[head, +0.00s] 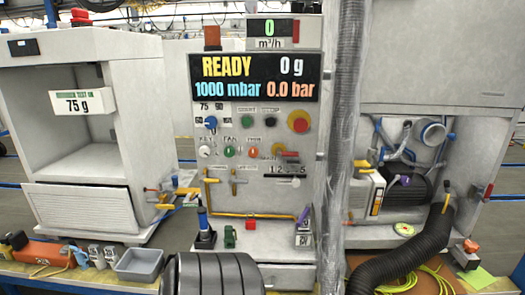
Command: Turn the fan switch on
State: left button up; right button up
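The fan switch (229,151) is a small round green control under the FAN label on the grey control panel (232,118). It sits between a white key knob (205,151) on its left and a red control (253,152) on its right. It is too small to tell which position it is in. The display (254,78) above reads READY, 0 g, 1000 mbar and 0.0 bar. Neither of my grippers shows in the head view, and nothing covers the switch.
A blue knob (210,122) and a large red button (298,121) sit above the switch row. Yellow valve handles (233,182) are below it. A grey vertical hose (345,120) runs right of the panel.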

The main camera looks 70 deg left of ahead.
aim_at(229, 152)
jog(key=u, duration=0.25)
jog(key=i, duration=0.85)
jog(key=u, duration=1.3)
jog(key=i, duration=0.75)
jog(key=u, duration=0.75)
